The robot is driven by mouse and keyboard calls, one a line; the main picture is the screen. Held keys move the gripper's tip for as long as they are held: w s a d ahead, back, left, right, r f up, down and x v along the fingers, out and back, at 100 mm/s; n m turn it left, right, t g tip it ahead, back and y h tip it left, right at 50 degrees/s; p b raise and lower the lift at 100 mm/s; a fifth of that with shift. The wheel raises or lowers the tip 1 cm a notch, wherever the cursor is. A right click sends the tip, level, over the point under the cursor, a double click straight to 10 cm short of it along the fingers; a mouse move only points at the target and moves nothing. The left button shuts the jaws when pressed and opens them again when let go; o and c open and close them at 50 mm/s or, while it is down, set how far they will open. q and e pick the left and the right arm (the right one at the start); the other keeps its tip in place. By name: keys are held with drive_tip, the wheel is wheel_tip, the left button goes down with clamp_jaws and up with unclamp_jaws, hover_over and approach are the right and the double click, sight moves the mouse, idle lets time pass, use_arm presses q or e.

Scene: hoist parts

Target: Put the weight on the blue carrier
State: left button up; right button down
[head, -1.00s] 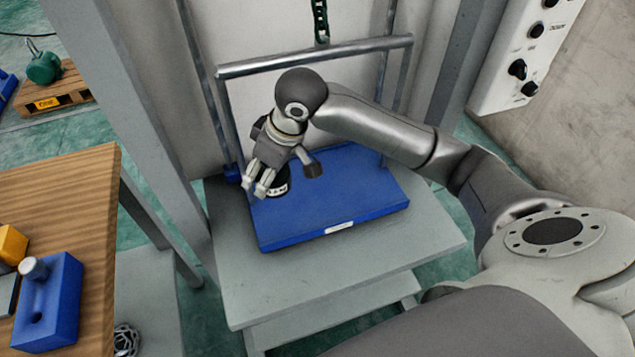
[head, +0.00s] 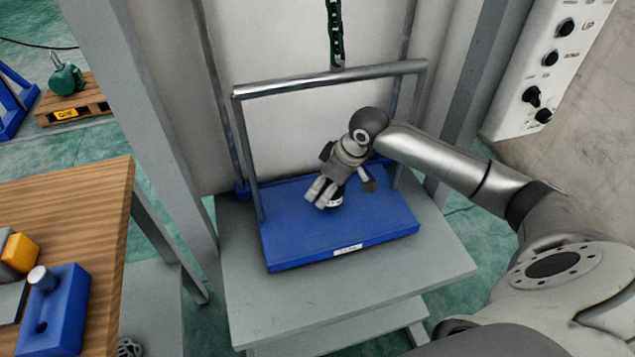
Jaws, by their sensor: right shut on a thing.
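The blue carrier (head: 300,237) is a flat blue platform with a grey metal frame over it, on a grey stand. My right gripper (head: 333,197) reaches in under the frame's top bar, over the middle of the platform. My left gripper is not in view.
The frame's top bar (head: 330,78) hangs on a dark chain (head: 336,35). A wooden table (head: 85,215) at left bears a blue block (head: 68,305) and a yellow block (head: 20,252). A control panel (head: 540,65) is at upper right. A pallet (head: 85,106) with a green object stands far left.

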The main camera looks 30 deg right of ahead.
drive_tip(key=shift+w+d+f, duration=0.1)
drive_tip(key=shift+w+d, duration=0.05)
drive_tip(key=shift+d, duration=0.1)
drive_tip(key=shift+d+f, duration=0.2)
drive_tip(key=shift+f, duration=1.55)
drive_tip(key=c, duration=0.8)
unclamp_jaws()
drive_tip(key=shift+f, duration=0.25)
drive_tip(key=o, duration=0.5)
drive_tip(key=shift+c, duration=0.2)
